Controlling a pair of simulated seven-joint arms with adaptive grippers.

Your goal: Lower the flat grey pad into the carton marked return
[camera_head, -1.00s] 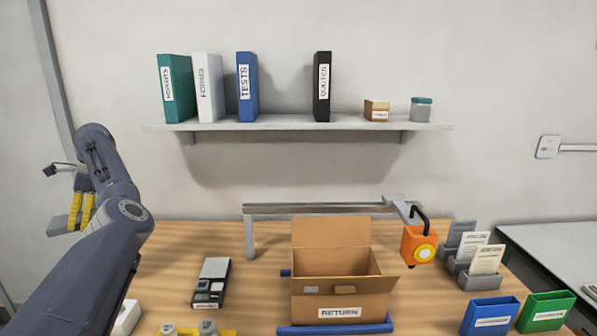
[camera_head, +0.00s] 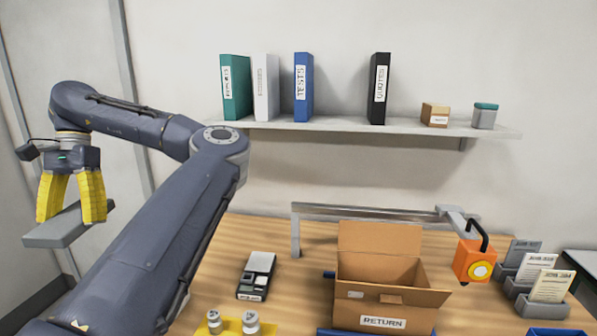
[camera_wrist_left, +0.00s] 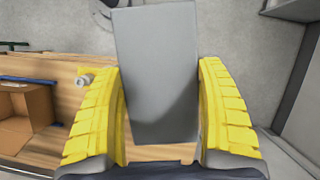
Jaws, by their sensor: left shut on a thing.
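The flat grey pad (camera_head: 62,228) is held in the air at the far left of the head view, off to the left of the table. My left gripper (camera_head: 72,208) points down with its yellow fingers shut on the pad. In the left wrist view the pad (camera_wrist_left: 156,70) lies between the two yellow fingers (camera_wrist_left: 160,120). The open cardboard carton marked RETURN (camera_head: 383,310) stands on the table right of centre, its back flap up. Its edge also shows in the left wrist view (camera_wrist_left: 35,105). The pad is well apart from the carton. My right gripper is not in view.
A black and grey device (camera_head: 256,276) and small weights on a yellow holder (camera_head: 230,325) stand left of the carton. A metal rail (camera_head: 370,213) runs behind it. An orange block with a handle (camera_head: 474,262) and card holders (camera_head: 540,285) stand right. A shelf (camera_head: 350,127) hangs above.

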